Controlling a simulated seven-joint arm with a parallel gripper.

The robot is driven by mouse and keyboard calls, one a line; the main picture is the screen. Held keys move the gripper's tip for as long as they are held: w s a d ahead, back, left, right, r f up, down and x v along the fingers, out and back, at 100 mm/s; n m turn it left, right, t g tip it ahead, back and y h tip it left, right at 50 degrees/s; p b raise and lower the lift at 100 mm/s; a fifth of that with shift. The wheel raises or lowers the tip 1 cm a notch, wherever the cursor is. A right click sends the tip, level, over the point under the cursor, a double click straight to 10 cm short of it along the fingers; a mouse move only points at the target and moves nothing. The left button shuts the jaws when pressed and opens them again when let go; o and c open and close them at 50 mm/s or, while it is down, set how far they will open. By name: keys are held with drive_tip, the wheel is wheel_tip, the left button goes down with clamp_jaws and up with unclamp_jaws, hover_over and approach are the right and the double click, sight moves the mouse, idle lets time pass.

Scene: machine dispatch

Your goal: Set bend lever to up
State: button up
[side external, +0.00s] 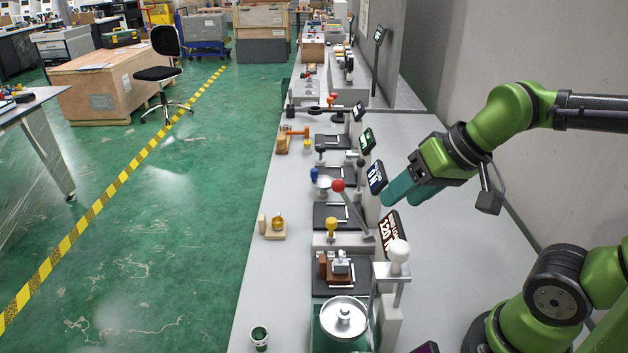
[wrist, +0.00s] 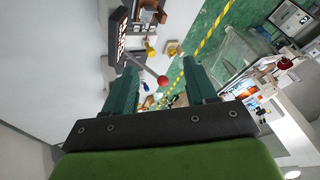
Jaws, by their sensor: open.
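A lever with a red ball knob (side external: 338,186) stands on the bench among several stations. Its grey shaft leans up and to the left from its base in the side view. In the wrist view the red knob (wrist: 163,80) shows between my two fingers. No readable label tells which lever is the bend lever. My gripper (side external: 399,198) has teal fingers, is open and empty, and is above the bench to the right of the red knob, apart from it. In the wrist view, my gripper (wrist: 160,72) points along the row of stations.
Small displays (side external: 376,177) stand along the row close to my fingers. A white-knobbed lever (side external: 398,252), a yellow knob (side external: 331,226) and a blue knob (side external: 314,174) are nearby. A silver disc (side external: 344,315) lies at the near end. Bare bench is at right; a wall stands behind.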

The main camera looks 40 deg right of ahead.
sight(338, 184)
drive_tip(key=w+d+r+n+g+h, duration=0.1)
drive_tip(key=w+r+n+g, duration=0.2)
drive_tip(key=w+n, duration=0.5)
drive_tip(key=w+d+r+n+g+h, duration=0.1)
drive_tip(key=w+r+n+g, duration=0.15)
drive_tip(key=w+n, duration=0.55)
drive_tip(key=shift+g, duration=0.25)
drive_tip(key=f, duration=0.5)
drive_tip(key=w+f, duration=0.1)
drive_tip(key=f, duration=0.4)
drive_tip(key=d+f, duration=0.1)
drive_tip(key=f, duration=0.5)
drive_tip(key=shift+w, duration=0.25)
drive_tip(key=shift+c, duration=0.3)
clamp_jaws()
